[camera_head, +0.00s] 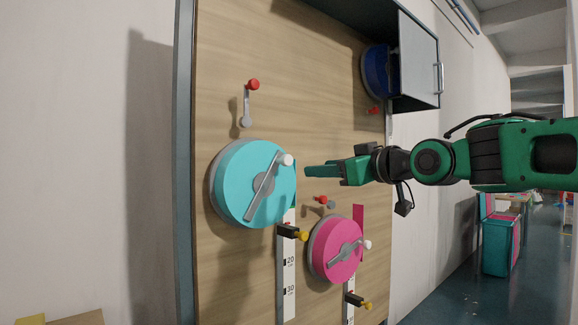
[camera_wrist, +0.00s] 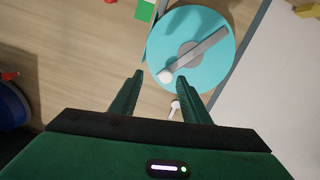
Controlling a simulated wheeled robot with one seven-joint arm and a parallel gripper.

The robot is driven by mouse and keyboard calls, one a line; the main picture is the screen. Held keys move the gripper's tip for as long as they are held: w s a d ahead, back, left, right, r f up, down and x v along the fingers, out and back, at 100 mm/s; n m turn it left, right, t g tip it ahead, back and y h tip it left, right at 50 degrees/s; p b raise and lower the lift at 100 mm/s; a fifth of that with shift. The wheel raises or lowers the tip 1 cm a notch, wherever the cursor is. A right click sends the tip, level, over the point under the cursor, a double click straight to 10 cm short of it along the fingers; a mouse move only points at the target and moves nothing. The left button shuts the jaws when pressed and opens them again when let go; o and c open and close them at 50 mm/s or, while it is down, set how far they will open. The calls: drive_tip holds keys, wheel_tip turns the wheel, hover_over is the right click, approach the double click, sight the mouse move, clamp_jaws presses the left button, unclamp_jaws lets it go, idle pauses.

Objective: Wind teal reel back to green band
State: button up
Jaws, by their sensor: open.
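The teal reel (camera_head: 240,190) is mounted on the upright wooden board, with a grey crank bar (camera_head: 262,185) across its face. The crank's white knob (camera_head: 287,159) is at the upper right. In the wrist view the teal reel (camera_wrist: 208,68) is ahead, and its white knob (camera_wrist: 165,76) appears between the fingertips. My gripper (camera_head: 308,171) is open and empty, just right of the knob in the head view; contact cannot be told. A green band (camera_wrist: 145,11) shows on a white strip at the top of the wrist view. I cannot make it out in the head view.
Below right is a pink reel (camera_head: 332,252) with its own crank. White scales (camera_head: 288,275) and yellow-tipped black clamps (camera_head: 290,231) are below the reels. A red-tipped lever (camera_head: 246,108) is above. A blue reel (camera_head: 376,72) sits by an open cabinet door (camera_head: 418,60) at upper right.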

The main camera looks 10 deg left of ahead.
sight(290, 160)
drive_tip(key=shift+n+y, duration=0.3)
drive_tip(key=shift+y, duration=0.2)
drive_tip(key=x, duration=0.4)
drive_tip(key=r+x, duration=0.1)
drive_tip(key=x, duration=0.3)
drive_tip(key=s+a+x, duration=0.1)
drive_tip(key=x, duration=0.2)
drive_tip(key=shift+w+a+r, duration=0.15)
drive_tip(key=shift+a+r, duration=0.25)
clamp_jaws()
drive_tip(key=shift+d, duration=0.1)
